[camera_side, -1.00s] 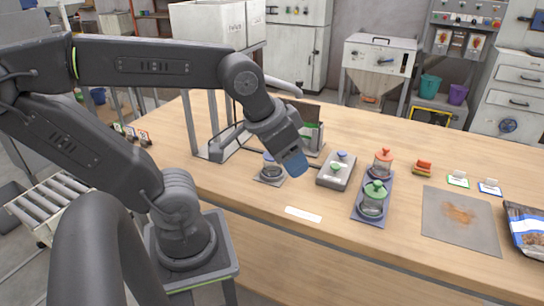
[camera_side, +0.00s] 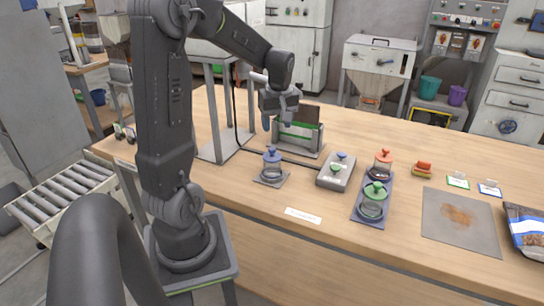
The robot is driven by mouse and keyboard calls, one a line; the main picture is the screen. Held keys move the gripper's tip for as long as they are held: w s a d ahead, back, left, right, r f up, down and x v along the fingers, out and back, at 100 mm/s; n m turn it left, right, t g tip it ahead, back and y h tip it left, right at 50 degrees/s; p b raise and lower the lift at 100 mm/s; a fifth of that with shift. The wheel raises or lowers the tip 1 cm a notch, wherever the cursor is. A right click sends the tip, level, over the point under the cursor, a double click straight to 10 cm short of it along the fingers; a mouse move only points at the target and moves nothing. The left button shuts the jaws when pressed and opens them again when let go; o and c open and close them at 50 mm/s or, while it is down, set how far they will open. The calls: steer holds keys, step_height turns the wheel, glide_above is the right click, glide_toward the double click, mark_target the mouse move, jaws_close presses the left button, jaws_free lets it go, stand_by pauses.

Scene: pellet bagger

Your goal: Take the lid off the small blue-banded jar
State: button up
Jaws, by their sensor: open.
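The small blue-banded jar (camera_side: 272,173) stands upright on a small grey mat (camera_side: 261,182) left of the middle of the table. A blue lid (camera_side: 272,157) with a knob on top sits on it. My gripper (camera_side: 281,122) is open and empty, with blue fingertips pointing down. In the picture it is above and slightly right of the jar, clear of the lid. How far behind the jar it is, I cannot tell exactly.
A grey box (camera_side: 337,178) with blue and green knobs stands right of the jar. A metal frame (camera_side: 216,148) stands to the left. A white label (camera_side: 303,215) lies in front.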

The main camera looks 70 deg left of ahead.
glide_above(272, 148)
steer(key=d, duration=0.1)
steer(key=f, duration=0.4)
steer(key=shift+w+f, duration=0.25)
steer(key=shift+w, duration=0.1)
steer(key=shift+s+a+f, duration=0.15)
steer(key=shift+f, duration=0.7)
steer(key=shift+s+a+f, duration=0.1)
steer(key=shift+a+f, duration=0.05)
steer(key=shift+f, duration=0.75)
steer(key=shift+s+a+f, duration=0.15)
steer(key=shift+f, duration=0.7)
steer(key=shift+c, duration=0.3)
steer(key=c, duration=0.9)
